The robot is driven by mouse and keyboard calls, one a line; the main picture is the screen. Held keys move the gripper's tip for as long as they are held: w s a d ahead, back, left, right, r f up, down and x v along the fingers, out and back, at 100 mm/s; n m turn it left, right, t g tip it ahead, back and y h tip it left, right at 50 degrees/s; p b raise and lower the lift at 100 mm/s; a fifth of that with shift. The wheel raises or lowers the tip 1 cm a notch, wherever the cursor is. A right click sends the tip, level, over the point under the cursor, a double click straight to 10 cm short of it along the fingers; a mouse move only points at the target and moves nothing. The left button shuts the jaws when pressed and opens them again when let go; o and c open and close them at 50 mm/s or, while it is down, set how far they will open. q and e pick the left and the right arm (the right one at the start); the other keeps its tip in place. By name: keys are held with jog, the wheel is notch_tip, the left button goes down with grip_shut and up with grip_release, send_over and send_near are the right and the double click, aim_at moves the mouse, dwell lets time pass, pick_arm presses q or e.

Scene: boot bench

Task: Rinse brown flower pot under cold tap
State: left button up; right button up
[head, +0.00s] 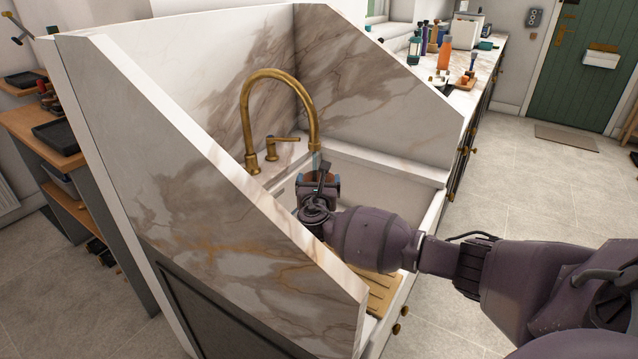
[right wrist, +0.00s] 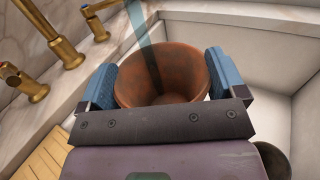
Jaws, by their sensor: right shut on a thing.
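The brown flower pot (right wrist: 165,75) is held by my right gripper (right wrist: 158,85), with a blue finger pad on each side of it. Its open mouth faces the wrist camera. In the head view only a bit of the pot (head: 318,176) shows behind my right gripper (head: 318,190), inside the sink and below the spout of the brass tap (head: 283,76). A bluish, see-through water stream (right wrist: 148,40) comes down into the pot's mouth in the right wrist view. The tap's lever (head: 283,139) sticks out to the right of its base. My left gripper is not in view.
The white sink (head: 375,165) has tall marble side panels (head: 215,190) around it. A slatted wooden board (head: 384,292) lies at its near end.

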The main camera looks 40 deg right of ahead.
jog(key=shift+d, duration=0.1)
dwell(0.3)
jog(key=shift+s+d, duration=0.1)
jog(key=shift+d, duration=0.45)
jog(key=shift+a+p, duration=0.2)
jog(key=shift+p, duration=0.1)
jog(key=shift+a, duration=0.45)
jog(key=shift+d, duration=0.25)
jog(key=shift+d+p, duration=0.3)
jog(key=shift+d, duration=0.05)
